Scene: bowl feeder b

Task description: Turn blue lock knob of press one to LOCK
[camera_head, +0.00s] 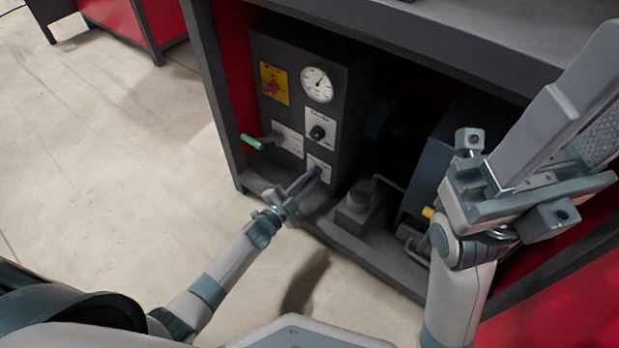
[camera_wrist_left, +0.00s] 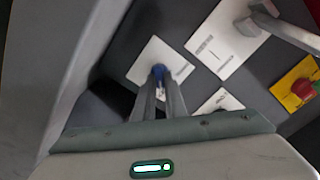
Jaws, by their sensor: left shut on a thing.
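The blue lock knob (camera_head: 317,170) sits on a white label plate low on the dark control panel (camera_head: 290,60). My left gripper (camera_head: 312,175) reaches in from below left, its fingers at the knob. In the left wrist view the blue knob (camera_wrist_left: 158,72) shows at the tips of the left gripper (camera_wrist_left: 158,80), which is shut on it. The plate's lettering and the knob's exact setting are too small or covered to read. My right gripper (camera_head: 560,130) is raised at the right, large and close to the camera, away from the panel; its fingertip gap is not clear.
Above the knob are a black knob (camera_head: 317,132), a gauge (camera_head: 317,84) and a red switch on a yellow plate (camera_head: 272,84). A green-tipped lever (camera_head: 251,141) sticks out at the left. The bench top (camera_head: 480,40) overhangs the panel. Open floor (camera_head: 110,150) lies at left.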

